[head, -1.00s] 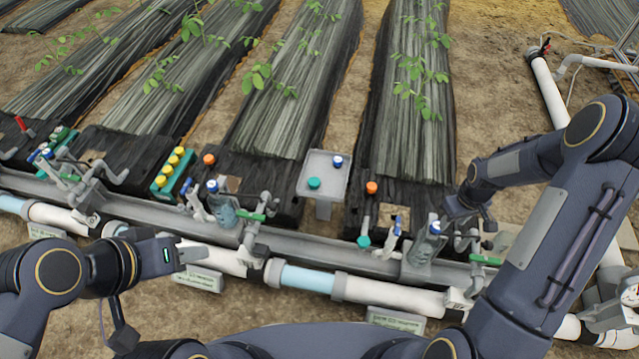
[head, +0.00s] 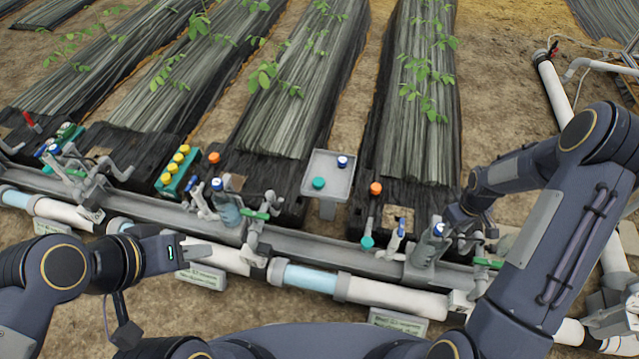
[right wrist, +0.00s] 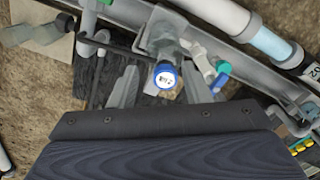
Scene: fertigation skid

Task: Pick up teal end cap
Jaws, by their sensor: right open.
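One teal cap (head: 367,242) sits at the low end of a small grey pipe along the grey rail, left of my right gripper. A second teal cap (head: 318,183) rests on the grey tray. My right gripper (head: 446,222) is at the blue-capped bottle (head: 438,230), right of the first teal cap. In the right wrist view the open fingers (right wrist: 163,88) stand either side of the bottle's blue cap (right wrist: 165,76); contact cannot be told. A small teal part (right wrist: 224,67) shows beyond the right finger there. My left gripper (head: 196,252) is over the pipe at left, away from both teal caps; its jaws are unclear.
The grey tray (head: 341,187) also holds a blue-white cap (head: 342,161). A blue-handled valve (head: 399,232) stands between the first teal cap and the bottle. An orange cap (head: 376,188) is behind. A teal rack of yellow caps (head: 176,169) is further left.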

